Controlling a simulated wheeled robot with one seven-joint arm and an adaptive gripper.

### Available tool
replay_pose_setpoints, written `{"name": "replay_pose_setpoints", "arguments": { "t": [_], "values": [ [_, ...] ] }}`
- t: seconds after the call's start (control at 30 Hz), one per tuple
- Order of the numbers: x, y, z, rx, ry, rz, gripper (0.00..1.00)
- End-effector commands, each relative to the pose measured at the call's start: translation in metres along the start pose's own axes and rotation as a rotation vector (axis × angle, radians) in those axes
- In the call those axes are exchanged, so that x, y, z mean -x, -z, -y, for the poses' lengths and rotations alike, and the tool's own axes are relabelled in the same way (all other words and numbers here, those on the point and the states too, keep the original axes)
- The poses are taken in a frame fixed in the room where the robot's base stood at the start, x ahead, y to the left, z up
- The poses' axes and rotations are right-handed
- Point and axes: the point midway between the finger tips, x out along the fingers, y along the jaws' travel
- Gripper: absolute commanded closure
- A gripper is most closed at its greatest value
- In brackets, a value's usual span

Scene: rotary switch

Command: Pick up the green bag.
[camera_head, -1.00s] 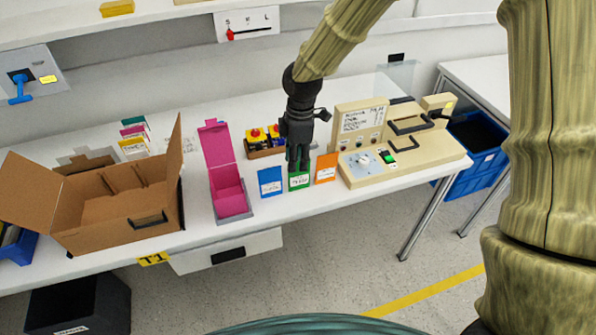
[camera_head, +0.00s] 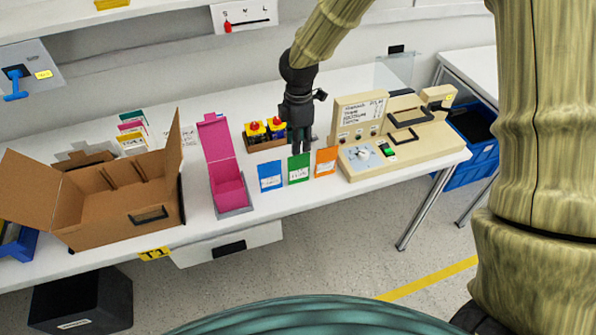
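The green bag (camera_head: 299,170) stands upright near the table's front edge, between a blue bag (camera_head: 270,177) and an orange bag (camera_head: 326,162). Its whole front face, with a white label, shows in the head view. My gripper (camera_head: 300,148) is black and points down just above or behind the top edge of the green bag. Its fingertips meet the bag's top edge in the picture. I cannot tell whether they touch it, and the gap between the fingers is too small to read.
An open pink box (camera_head: 229,194) and a large open cardboard box (camera_head: 130,212) stand to the left. A tray of yellow-and-red items (camera_head: 265,132) lies behind the bags. A beige machine (camera_head: 400,150) stands on the right. The table in front of the bags is narrow.

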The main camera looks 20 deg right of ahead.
Motion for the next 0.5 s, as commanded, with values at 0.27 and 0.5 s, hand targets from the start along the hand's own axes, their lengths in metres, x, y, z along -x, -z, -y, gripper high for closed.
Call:
{"name": "replay_pose_setpoints", "arguments": {
  "t": [0.27,0.5],
  "values": [
    [-0.029,0.0,0.002,0.002,0.002,0.001,0.71],
    [-0.045,0.0,0.002,0.002,0.0,0.0,0.71]
  ]
}}
